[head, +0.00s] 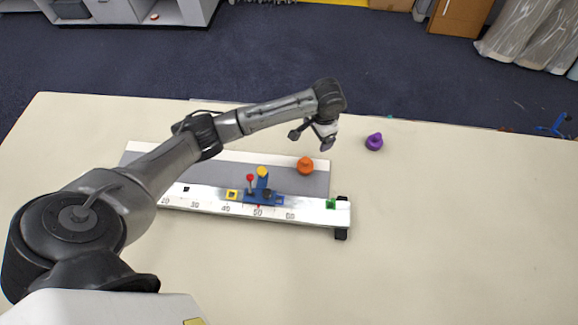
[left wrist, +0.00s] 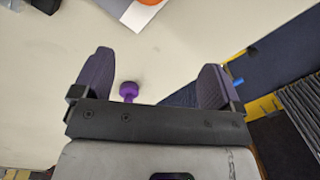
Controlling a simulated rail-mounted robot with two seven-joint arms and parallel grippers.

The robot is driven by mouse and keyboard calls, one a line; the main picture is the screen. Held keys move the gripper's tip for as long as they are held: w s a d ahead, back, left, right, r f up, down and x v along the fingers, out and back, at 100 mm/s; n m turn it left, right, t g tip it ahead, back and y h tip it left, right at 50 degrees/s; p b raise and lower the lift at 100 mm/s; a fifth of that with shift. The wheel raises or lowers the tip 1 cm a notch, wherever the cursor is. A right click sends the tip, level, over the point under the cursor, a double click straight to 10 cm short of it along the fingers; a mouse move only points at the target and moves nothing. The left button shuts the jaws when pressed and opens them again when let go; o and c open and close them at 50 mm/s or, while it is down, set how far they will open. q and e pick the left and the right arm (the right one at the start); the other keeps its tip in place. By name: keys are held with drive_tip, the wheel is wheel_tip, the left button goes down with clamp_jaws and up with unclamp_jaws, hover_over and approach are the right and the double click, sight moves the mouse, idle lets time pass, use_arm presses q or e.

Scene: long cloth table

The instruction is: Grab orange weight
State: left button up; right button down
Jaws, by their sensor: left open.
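The orange weight (head: 305,166) stands at the right end of the grey strip of a ruled board, in the middle of the head view. A sliver of it shows at the top edge of the left wrist view (left wrist: 152,2). My left gripper (head: 313,137) is above and just beyond the weight, apart from it. Its two purple-grey fingers are spread wide with nothing held between them, as the left wrist view shows (left wrist: 154,70). My right gripper is not in view.
A purple weight (head: 374,142) stands to the right on the cloth table (head: 450,230). The ruled board (head: 322,212) carries a blue slider (head: 262,190) with a yellow-topped post and a red knob. A green piece (head: 331,204) sits at its right end. The table's right side is clear.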

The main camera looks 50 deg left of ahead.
sight(307, 159)
use_arm(q)
drive_tip(key=s+f, duration=0.1)
drive_tip(key=f, duration=0.2)
drive_tip(key=s+f+n+g, duration=0.1)
drive_tip(key=f, duration=0.1)
drive_tip(key=s+f+n, duration=0.1)
drive_tip(key=f, duration=0.2)
drive_tip(key=shift+s+f+g+h+p, duration=0.15)
drive_tip(key=shift+f+g+h+p, duration=0.15)
drive_tip(key=shift+f+h, duration=0.1)
drive_tip(key=shift+s+f, duration=0.1)
drive_tip(key=shift+f, duration=0.4)
drive_tip(key=shift+s+d+f+p, duration=0.1)
drive_tip(key=shift+s+f+p, duration=0.15)
drive_tip(key=shift+f, duration=0.8)
drive_tip(key=shift+s+f+p, duration=0.1)
drive_tip(key=shift+f+p, duration=0.1)
drive_tip(key=shift+f, duration=0.8)
drive_tip(key=shift+c, duration=0.2)
drive_tip(key=c, duration=1)
drive_tip(key=shift+r, duration=0.1)
drive_tip(key=c, duration=0.5)
